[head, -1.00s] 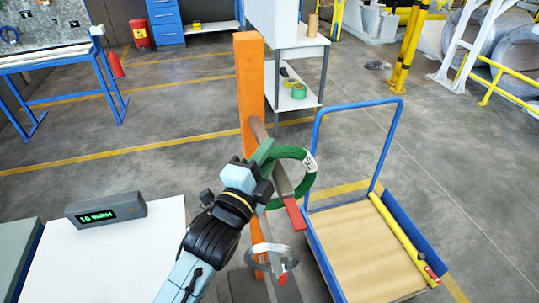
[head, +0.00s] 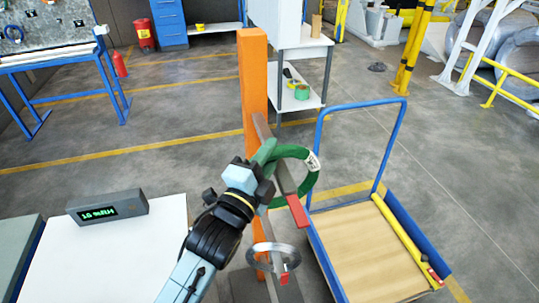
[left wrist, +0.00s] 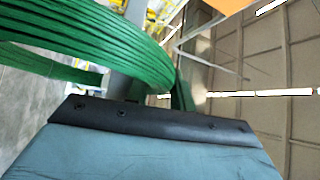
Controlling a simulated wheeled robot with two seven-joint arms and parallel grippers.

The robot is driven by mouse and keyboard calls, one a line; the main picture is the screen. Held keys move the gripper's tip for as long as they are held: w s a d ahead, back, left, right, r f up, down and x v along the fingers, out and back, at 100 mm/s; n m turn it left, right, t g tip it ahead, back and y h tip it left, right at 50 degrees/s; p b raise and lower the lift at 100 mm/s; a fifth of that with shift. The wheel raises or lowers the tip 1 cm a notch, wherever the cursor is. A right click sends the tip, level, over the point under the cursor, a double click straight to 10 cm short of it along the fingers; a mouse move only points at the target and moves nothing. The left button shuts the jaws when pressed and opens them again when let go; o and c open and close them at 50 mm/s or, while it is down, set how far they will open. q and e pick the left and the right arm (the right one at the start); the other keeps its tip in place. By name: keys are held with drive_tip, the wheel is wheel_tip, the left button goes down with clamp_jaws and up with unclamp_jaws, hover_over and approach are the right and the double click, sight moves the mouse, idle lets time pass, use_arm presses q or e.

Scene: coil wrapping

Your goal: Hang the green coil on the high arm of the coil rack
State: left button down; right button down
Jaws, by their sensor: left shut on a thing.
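The green coil (head: 310,182) is a ring with a white label, held by its left side in my left gripper (head: 264,170), which is shut on it. The coil rack's orange post (head: 253,85) stands just behind. Its high arm (head: 286,178), a grey bar with a red tip (head: 298,212), appears to run through the ring, with the tip on the near side. I cannot tell whether the coil touches the arm. In the left wrist view the green coil (left wrist: 90,38) crosses close in front of the gripper. My right gripper is not in view.
A lower rack arm carries a silver coil (head: 273,254). A blue cart (head: 365,250) stands on the right with a yellow tool on it. A white table (head: 110,255) with a grey display box (head: 107,208) is on the left. The floor behind is mostly clear.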

use_arm(q)
drive_tip(key=shift+a+f, duration=0.1)
drive_tip(key=shift+f, duration=0.85)
drive_tip(key=c, duration=1.5)
unclamp_jaws()
drive_tip(key=shift+o, duration=1.1)
drive_tip(key=shift+f+y, duration=0.1)
drive_tip(key=shift+y, duration=0.2)
drive_tip(key=shift+s+a+f, duration=0.1)
drive_tip(key=shift+s+f, duration=0.05)
drive_tip(key=shift+s, duration=0.05)
drive_tip(key=shift+o, duration=0.8)
drive_tip(key=r+b+v, duration=0.1)
drive_tip(key=r+v, duration=0.1)
drive_tip(key=v, duration=0.9)
drive_tip(key=shift+f, duration=0.3)
drive_tip(key=shift+s+a+r, duration=0.15)
drive_tip(key=shift+s+a, duration=0.25)
drive_tip(key=shift+s, duration=0.4)
